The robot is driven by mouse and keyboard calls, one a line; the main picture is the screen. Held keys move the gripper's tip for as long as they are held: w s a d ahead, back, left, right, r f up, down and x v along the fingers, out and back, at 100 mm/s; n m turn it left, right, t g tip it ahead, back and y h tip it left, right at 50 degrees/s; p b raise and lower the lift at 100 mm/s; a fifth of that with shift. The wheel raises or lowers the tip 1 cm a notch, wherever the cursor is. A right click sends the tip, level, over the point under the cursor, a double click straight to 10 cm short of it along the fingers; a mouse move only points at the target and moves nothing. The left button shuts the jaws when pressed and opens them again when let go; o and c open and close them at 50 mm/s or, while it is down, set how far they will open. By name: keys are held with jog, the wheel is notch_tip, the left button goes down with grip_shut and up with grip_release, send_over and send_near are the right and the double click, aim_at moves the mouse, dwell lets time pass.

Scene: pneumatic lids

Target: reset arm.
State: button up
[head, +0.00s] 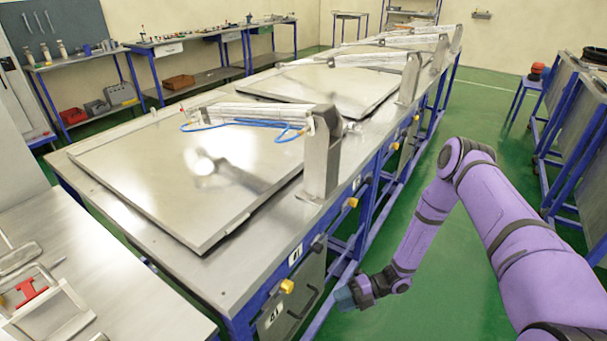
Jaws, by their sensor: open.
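My purple arm comes in from the lower right and bends at a raised elbow. My gripper (347,297) hangs low at its end, beside the front right edge of the long metal table (130,236). It is small in view, its fingers point left, and I see nothing held in it. The near metal lid (150,175) lies flat, or nearly so, on the table. A pneumatic cylinder (255,110) with a blue hose reaches over the lid from an upright metal bracket (322,155).
More lids (325,85) and cylinders continue along the table. Yellow knobs (287,286) and a black handle stick out from the table's front, close to my gripper. A metal bench (120,300) is at lower left, blue-framed carts (575,130) at right. Green floor between is clear.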

jog(key=w+d+r+n+g+h, duration=0.1)
jog(key=w+d+r+n+h, duration=0.3)
jog(key=r, duration=0.6)
jog(key=w+r+n+g, duration=0.1)
jog(key=w+r+n, duration=0.1)
jog(key=r+n, duration=0.65)
jog(key=s+d+r+n+t+h, duration=0.15)
jog(key=r+n, duration=0.25)
jog(key=r, duration=0.7)
jog(key=s+d+r+n+h, duration=0.1)
jog(key=d+r+n+h, duration=0.2)
jog(key=r, duration=0.7)
jog(key=s+d+r+n+t+h, duration=0.1)
jog(key=s+r+n+t+h, duration=0.1)
jog(key=s+r+n, duration=0.45)
jog(key=s+r+n+t+h, duration=0.1)
jog(key=s+r+n, duration=0.2)
jog(key=r, duration=0.6)
jog(key=s+d+r+n+t+h, duration=0.1)
jog(key=s+d+r+n+t, duration=0.1)
jog(key=s+r+n, duration=0.2)
jog(key=s+d+r+n+t+h, duration=0.2)
jog(key=s+r+n+t, duration=0.1)
jog(key=s, duration=0.7)
jog(key=shift+s+d+r+n, duration=0.15)
jog(key=shift+d+r+n, duration=0.15)
jog(key=shift+r+n, duration=0.35)
jog(key=shift+r+h, duration=0.1)
jog(key=shift+h, duration=0.15)
